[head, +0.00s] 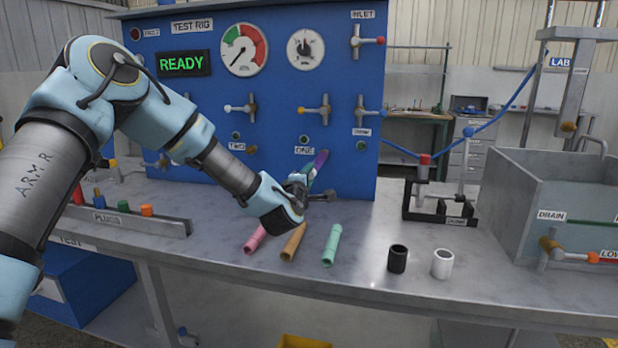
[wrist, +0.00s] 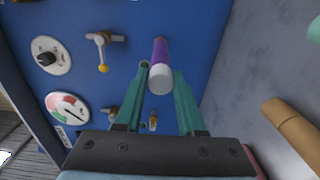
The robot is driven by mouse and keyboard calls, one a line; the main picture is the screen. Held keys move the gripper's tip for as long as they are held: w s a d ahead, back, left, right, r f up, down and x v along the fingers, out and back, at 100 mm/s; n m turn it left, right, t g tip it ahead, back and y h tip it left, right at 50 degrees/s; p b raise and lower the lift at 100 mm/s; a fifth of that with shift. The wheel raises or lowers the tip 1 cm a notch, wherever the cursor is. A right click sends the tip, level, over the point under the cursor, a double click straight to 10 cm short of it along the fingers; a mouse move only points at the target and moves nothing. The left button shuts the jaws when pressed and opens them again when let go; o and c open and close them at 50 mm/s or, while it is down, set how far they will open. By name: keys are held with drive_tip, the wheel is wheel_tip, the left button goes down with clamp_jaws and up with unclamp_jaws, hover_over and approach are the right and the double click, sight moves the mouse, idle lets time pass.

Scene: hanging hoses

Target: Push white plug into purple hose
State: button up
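The purple hose (head: 320,160) is a short tube in front of the blue panel, just beyond my gripper (head: 306,186). In the wrist view the purple hose (wrist: 160,50) runs away from me, past the fingertips. The white plug (wrist: 160,79) shows at its near end, in line with it. I cannot tell how deep it sits.
Pink (head: 255,240), tan (head: 293,242) and green (head: 332,245) tubes lie on the bench. A black cup (head: 397,259) and a white cup (head: 442,264) stand to their right. A plug rack (head: 130,222) is at left, a grey sink (head: 520,205) at right. Valve handles stick out from the panel (head: 280,95).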

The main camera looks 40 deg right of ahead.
drive_tip(key=o, duration=0.5)
drive_tip(key=shift+c, duration=0.2)
drive_tip(key=b+v, duration=0.2)
drive_tip(key=v, duration=0.8)
drive_tip(key=shift+s+a+b, duration=0.2)
drive_tip(key=shift+a+b, duration=0.15)
drive_tip(key=shift+b, duration=0.05)
drive_tip(key=shift+w+f, duration=0.1)
drive_tip(key=shift+f, duration=0.05)
